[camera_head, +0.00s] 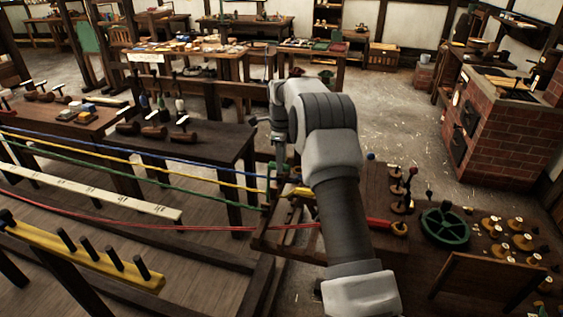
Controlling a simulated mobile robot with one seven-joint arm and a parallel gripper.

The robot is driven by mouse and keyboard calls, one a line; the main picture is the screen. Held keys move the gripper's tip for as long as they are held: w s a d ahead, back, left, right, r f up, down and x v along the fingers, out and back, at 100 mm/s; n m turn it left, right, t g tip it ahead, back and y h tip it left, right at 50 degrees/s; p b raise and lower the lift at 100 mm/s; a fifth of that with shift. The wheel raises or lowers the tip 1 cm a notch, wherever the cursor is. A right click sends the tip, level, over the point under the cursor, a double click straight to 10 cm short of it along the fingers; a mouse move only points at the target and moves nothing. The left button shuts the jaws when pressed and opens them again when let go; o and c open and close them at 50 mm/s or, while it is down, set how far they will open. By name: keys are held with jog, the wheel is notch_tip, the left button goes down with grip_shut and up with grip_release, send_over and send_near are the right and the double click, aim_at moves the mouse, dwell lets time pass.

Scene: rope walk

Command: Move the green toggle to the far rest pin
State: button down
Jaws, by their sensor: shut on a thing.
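My gripper (276,158) points down at the end of my arm, over the left edge of the dark bench on the right. It is small and partly hidden by my wrist. It appears shut on the green toggle (271,171), a small green piece just below the fingers. The green rope (190,189) runs from the left towards that spot. A yellow toggle (301,192) and a red toggle (378,222) lie on or near the bench, partly behind my arm. I cannot tell which pin is the far rest pin.
Blue, yellow and red (180,227) ropes also cross from the left. A yellow rail (75,252) with upright dark pegs stands front left. Ball-topped posts (411,183) and a green wheel (445,227) sit on the right bench. A brick stove (500,135) stands far right.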

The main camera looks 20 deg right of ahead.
dwell(0.3)
jog(key=s+d+f+b, duration=0.3)
jog(key=s+f, duration=0.3)
jog(key=s, duration=0.2)
jog(key=shift+s+d+f, duration=0.15)
jog(key=shift+s+d, duration=0.2)
jog(key=shift+d, duration=0.05)
jog(key=shift+f, duration=0.1)
jog(key=shift+f+b, duration=1.25)
jog(key=shift+f, duration=0.65)
jog(key=shift+f, duration=0.1)
jog(key=c, duration=0.5)
grip_release()
jog(key=shift+c, duration=0.2)
